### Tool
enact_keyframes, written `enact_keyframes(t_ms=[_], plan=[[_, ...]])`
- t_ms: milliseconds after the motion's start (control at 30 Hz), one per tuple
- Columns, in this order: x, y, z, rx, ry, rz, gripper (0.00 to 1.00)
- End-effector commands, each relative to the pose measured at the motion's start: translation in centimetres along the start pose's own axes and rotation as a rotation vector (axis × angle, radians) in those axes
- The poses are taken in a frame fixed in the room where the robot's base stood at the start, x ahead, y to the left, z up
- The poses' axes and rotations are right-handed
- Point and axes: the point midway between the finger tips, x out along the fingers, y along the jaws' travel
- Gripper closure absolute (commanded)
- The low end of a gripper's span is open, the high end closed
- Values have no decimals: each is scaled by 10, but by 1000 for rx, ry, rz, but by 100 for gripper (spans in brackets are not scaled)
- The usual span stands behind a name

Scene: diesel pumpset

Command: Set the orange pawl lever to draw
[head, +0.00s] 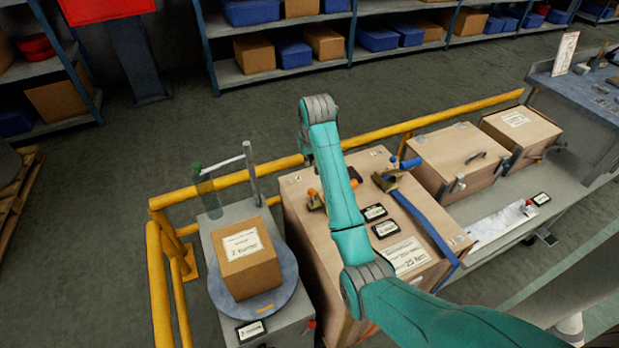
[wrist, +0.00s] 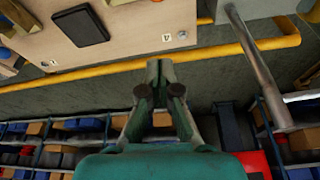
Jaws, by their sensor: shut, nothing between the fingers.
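A small brass-coloured fitting with an orange part (head: 313,194) sits on top of the large wooden crate (head: 296,231), left of my arm. Another orange bit (head: 354,184) shows just right of my arm. I cannot tell which of these is the pawl lever, nor its setting. In the wrist view, my gripper (wrist: 160,72) is shut and empty, over the yellow rail and floor beyond the crate edge. A brass piece (wrist: 17,14) is cut off at the top left corner, well away from the fingers. My gripper cannot be made out in the head view.
A blue strap (head: 425,219) with a ratchet buckle (head: 386,182) crosses the crate. A yellow rail (head: 385,132) runs behind it. A carton (head: 247,271) sits on a round turntable at left, near an upright metal post (head: 251,174). Two smaller crates stand at right.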

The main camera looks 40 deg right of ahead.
Motion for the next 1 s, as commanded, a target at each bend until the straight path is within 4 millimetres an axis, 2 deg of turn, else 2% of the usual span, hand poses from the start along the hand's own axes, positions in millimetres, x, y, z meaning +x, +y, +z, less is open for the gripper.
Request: enact_keyframes(t_ms=[167,500,800,1000], plan=[[12,0,-1,-25,-10,6,100],[67,0,-1,-22,-9,6,100],[102,0,0,-21,-9,5,100],[94,1,19,-21,-7,5,100]])
